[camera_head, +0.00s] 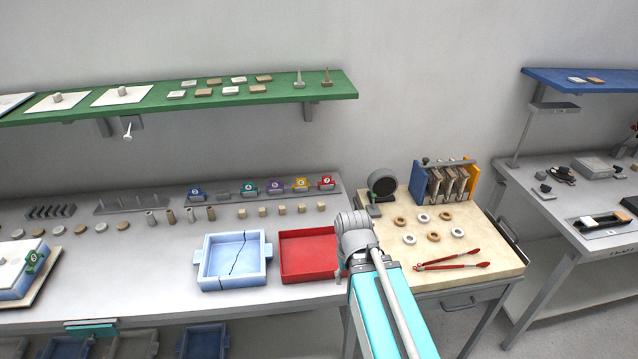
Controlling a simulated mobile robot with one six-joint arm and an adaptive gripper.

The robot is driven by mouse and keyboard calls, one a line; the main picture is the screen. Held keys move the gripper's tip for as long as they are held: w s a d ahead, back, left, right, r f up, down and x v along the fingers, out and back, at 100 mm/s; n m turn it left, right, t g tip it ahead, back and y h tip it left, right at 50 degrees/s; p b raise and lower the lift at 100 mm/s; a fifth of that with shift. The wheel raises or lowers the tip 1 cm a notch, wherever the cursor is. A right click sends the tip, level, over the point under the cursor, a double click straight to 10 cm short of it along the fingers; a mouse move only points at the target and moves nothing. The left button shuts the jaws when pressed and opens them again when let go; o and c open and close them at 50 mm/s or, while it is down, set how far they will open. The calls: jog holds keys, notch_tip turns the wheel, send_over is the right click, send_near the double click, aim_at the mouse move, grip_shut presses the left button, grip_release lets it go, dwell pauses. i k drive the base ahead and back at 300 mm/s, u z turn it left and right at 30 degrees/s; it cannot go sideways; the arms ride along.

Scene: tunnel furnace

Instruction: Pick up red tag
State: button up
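The red tag (327,183) stands at the right end of a row of coloured tags on a grey strip at the back of the grey bench. It carries a small white mark that is too small to read. An orange tag (301,185) stands just left of it. My arm rises from the bottom of the picture, right of the middle, and its grey joint is in front of the bench's right end. My gripper does not show, so I cannot see its fingers or whether it holds anything.
A red tray (309,279) and a cracked light blue tray (203,282) sit at the bench's front. Small blocks (282,210) line up before the tags. A green shelf (339,88) hangs above. A beige table (490,262) at right holds rings and red tongs (450,264).

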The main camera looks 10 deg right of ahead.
aim_at(326, 179)
jog(key=z, duration=0.1)
jog(key=i, duration=1)
jog(key=u, duration=0.05)
